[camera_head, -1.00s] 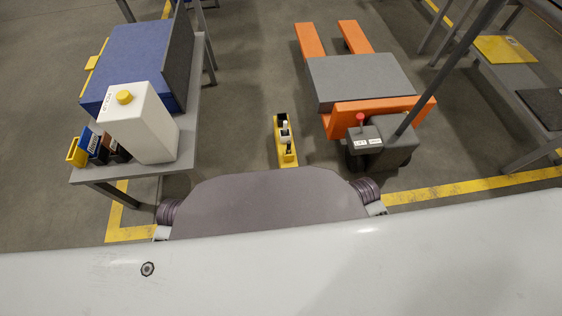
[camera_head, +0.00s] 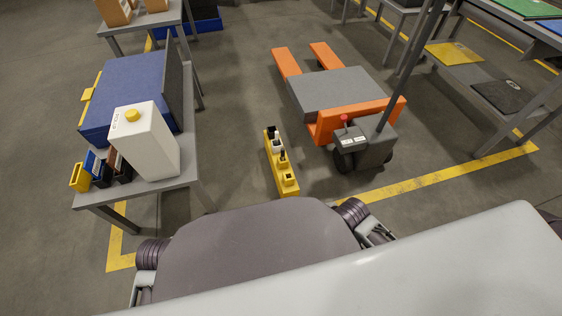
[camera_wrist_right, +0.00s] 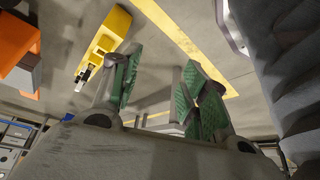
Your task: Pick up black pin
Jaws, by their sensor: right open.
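A long yellow block (camera_head: 284,180) stands on the floor ahead of my base in the head view, with small dark and white parts set along it. I cannot tell for sure which of the dark parts is the black pin. The yellow block also shows at upper left in the right wrist view (camera_wrist_right: 104,40), with a small white and dark piece at its near end. My right gripper (camera_wrist_right: 160,75) is open and empty, its green-padded fingers apart, with the yellow block beyond and left of them. My left gripper is not in view.
A grey table (camera_head: 188,183) at left carries a blue case (camera_head: 115,85), a white container (camera_head: 145,145) and small coloured packs. An orange pallet jack (camera_head: 345,120) with a grey load stands right of the yellow block. Grey shelving (camera_head: 535,110) is at far right. Open floor lies between.

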